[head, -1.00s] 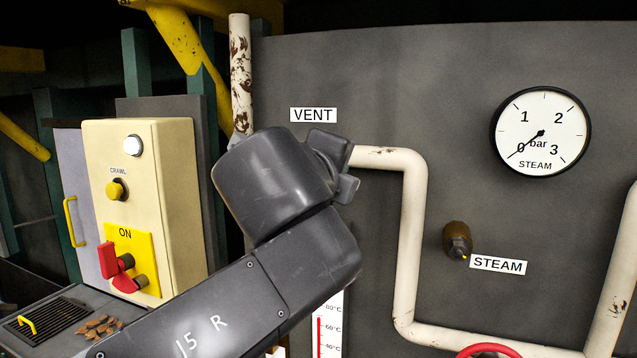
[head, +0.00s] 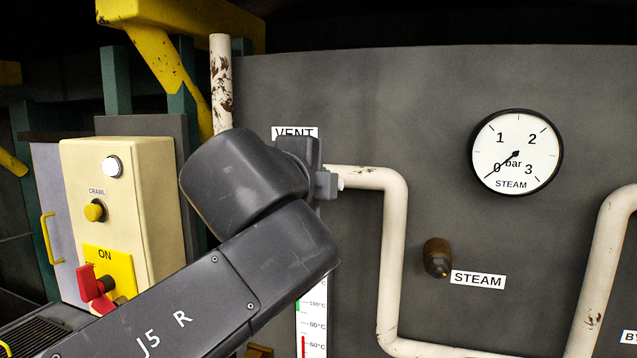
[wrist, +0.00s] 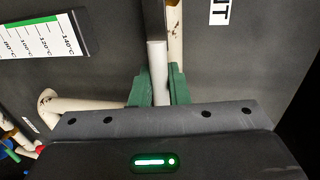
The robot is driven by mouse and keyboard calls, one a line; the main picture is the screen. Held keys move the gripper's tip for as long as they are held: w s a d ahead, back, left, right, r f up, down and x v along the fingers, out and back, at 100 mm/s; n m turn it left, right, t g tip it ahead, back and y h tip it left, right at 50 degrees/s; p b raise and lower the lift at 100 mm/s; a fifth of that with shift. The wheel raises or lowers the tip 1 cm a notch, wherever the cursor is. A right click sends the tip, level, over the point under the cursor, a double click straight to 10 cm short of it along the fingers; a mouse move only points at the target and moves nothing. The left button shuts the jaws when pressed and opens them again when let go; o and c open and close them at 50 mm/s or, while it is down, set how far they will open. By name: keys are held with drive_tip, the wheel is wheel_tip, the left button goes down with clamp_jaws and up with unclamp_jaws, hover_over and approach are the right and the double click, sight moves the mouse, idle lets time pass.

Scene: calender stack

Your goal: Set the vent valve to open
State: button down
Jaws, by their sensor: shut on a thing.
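The vent valve lies below the VENT label (head: 295,132) in the head view, and my wrist hides its body there. In the wrist view a pale bar, the vent valve's lever (wrist: 158,62), stands between the green fingertips of my gripper (wrist: 159,90). The gripper is shut on this lever, with a fingertip on each side. A darker length of the lever continues to the top of that view. In the head view my gripper (head: 325,172) is seen side-on, close to the panel and mostly behind my wrist. The valve's position cannot be read there.
A white pipe (head: 395,230) runs right from the valve, then down. A steam gauge (head: 517,151) reads near 0, above the brown STEAM fitting (head: 437,257). A cream control box (head: 115,200) with a red switch stands left. A thermometer strip (wrist: 45,38) is near the gripper.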

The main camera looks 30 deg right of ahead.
drive_tip(key=c, duration=1.4)
unclamp_jaws()
drive_tip(key=shift+c, duration=0.2)
drive_tip(key=b+v, duration=0.1)
drive_tip(key=v, duration=1.2)
drive_tip(key=shift+a, duration=0.25)
drive_tip(key=shift+s+a+r+b, duration=0.15)
drive_tip(key=shift+b, duration=0.15)
drive_tip(key=shift+d, duration=0.25)
drive_tip(key=shift+x, duration=2.25)
